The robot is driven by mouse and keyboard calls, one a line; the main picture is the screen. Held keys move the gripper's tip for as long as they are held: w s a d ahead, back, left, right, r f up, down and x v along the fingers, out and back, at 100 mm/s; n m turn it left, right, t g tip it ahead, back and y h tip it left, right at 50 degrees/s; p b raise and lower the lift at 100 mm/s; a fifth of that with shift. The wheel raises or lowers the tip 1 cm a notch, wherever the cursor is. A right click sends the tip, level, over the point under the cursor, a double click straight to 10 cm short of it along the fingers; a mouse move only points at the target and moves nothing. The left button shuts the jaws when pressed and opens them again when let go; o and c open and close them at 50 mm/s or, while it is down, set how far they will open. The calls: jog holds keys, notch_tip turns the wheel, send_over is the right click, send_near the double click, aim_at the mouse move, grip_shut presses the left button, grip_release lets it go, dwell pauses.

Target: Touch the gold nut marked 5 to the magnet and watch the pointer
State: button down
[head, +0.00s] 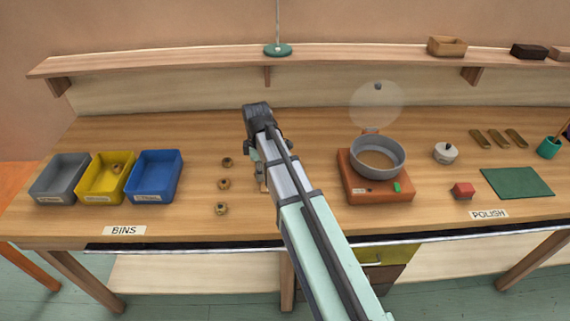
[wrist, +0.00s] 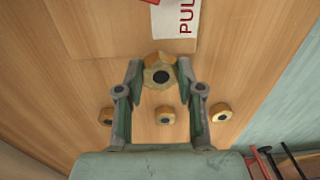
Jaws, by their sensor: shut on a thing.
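My gripper (wrist: 160,76) is shut on a gold nut (wrist: 158,74) with a dark centre, held between the fingertips in the wrist view. No number can be read on it. A wooden board (wrist: 105,25) with a white PULL label (wrist: 174,18) lies just beyond the held nut. A bit of something red (wrist: 151,1) shows at the top edge; I cannot tell whether it is the magnet or the pointer. In the head view my arm hides most of the board and the held nut.
Three other nuts (head: 224,184) stand in a row left of my arm. Grey (head: 45,193), yellow (head: 92,198) and blue (head: 147,197) bins are at left; the yellow one holds a nut. A brown device with a grey ring (head: 378,170) stands at right.

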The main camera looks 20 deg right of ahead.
jog(key=shift+w+a, duration=0.1)
jog(key=shift+a, duration=0.35)
jog(key=shift+r+p, duration=2.75)
jog(key=shift+r, duration=1.3)
